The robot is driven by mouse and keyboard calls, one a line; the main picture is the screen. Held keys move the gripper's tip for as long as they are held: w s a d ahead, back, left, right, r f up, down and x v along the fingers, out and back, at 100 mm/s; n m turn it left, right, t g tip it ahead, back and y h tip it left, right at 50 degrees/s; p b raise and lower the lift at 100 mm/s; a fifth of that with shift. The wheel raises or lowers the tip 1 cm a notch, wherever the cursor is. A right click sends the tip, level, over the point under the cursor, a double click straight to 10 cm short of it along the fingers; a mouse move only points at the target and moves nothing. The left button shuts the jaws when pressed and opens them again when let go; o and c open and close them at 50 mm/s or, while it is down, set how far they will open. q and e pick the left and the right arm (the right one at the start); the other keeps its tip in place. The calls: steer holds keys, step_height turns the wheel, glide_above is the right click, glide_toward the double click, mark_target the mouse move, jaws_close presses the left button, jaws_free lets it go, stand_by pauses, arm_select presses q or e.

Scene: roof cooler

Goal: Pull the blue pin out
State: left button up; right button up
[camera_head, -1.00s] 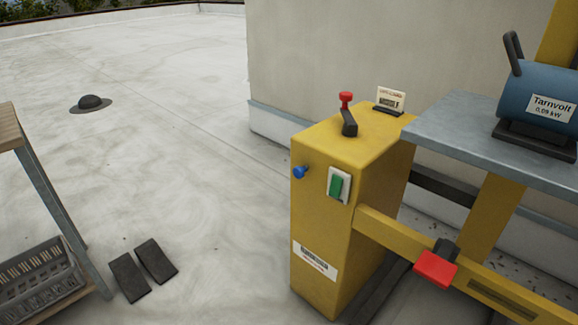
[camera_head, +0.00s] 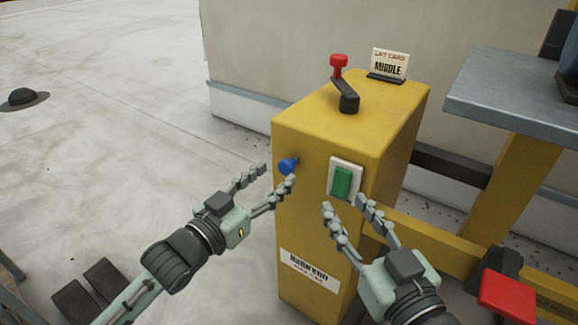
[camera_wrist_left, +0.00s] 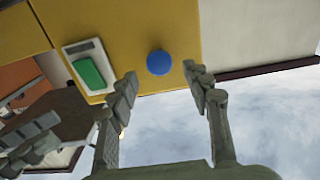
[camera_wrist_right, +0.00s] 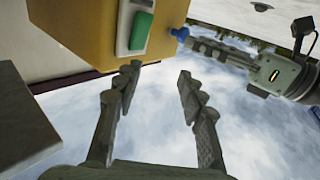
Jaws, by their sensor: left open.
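The blue pin (camera_head: 288,166) sticks out of the front face of the yellow box (camera_head: 300,215), left of a green switch (camera_head: 342,182). My left gripper (camera_head: 278,174) is open, its fingertips close to the pin. In the left wrist view the pin's round blue head (camera_wrist_left: 160,62) lies between and just beyond the fingertips, with no grip on it. The right wrist view shows the pin (camera_wrist_right: 180,33) beside the left gripper's fingers. My right gripper (camera_head: 343,203) is open and empty, below the green switch.
A lever with a red knob (camera_head: 338,61) and a small card reading MIDDLE (camera_head: 389,64) stand on top of the box. A red pedal-like block (camera_head: 508,296) and a grey shelf (camera_head: 515,105) are at the right.

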mark_target(284, 168)
arm_select(q)
steer(key=x, duration=0.5)
steer(key=shift+d, duration=0.15)
arm_select(e)
steer(key=shift+s+a+r+t+y, duration=0.15)
steer(key=shift+a+r+t, duration=0.1)
steer(key=shift+r, duration=0.35)
steer(key=shift+s+a+r+t+y, duration=0.15)
steer(key=shift+r+t, duration=0.1)
steer(key=shift+r, duration=0.3)
steer(key=shift+w, duration=0.15)
arm_select(q)
jaws_close()
